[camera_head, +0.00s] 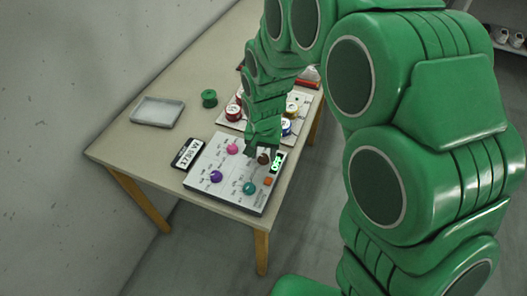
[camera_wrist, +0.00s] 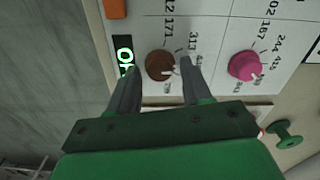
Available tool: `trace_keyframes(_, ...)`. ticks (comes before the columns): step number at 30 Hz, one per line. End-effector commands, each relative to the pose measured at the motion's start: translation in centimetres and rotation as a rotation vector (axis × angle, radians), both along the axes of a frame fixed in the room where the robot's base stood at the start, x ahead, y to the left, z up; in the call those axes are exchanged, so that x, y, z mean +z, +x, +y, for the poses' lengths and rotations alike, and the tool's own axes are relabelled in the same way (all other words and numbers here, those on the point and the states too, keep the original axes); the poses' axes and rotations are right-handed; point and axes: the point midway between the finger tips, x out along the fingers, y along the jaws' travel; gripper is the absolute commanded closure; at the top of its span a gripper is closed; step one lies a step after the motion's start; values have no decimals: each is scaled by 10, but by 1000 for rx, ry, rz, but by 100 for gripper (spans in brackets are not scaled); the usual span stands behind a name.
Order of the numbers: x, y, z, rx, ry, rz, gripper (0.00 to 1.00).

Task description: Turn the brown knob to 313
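The brown knob (camera_wrist: 160,65) sits on the white panel (camera_wrist: 205,20) beside a green-lit display (camera_wrist: 124,54). A pale pointer mark shows at the knob's right side in the wrist view; the printed 313 (camera_wrist: 193,43) is above and right of the knob. My gripper (camera_wrist: 159,70) has its two fingers apart, one on each side of the knob, with a small gap visible on both sides. In the head view, my gripper (camera_head: 262,149) is right at the brown knob (camera_head: 263,158) and hides part of it. The display (camera_head: 277,162) is only partly readable.
Pink (camera_head: 233,149), purple (camera_head: 216,176) and teal (camera_head: 249,188) knobs share the panel. An orange button (camera_head: 268,181) is near its right edge. A number plate (camera_head: 187,153), grey tray (camera_head: 157,111) and green spool (camera_head: 209,98) lie on the table, with a spool board (camera_head: 237,124) behind.

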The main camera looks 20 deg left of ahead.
Motion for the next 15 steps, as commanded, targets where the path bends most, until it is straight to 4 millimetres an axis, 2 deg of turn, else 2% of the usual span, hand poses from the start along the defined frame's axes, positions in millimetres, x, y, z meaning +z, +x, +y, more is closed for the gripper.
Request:
trace_keyframes(1, 0, 0, 0, 0, 0, 0, 60)
trace_keyframes(9, 0, 0, 0, 0, 0, 0, 100)
trace_keyframes(15, 0, 0, 0, 14, 0, 0, 100)
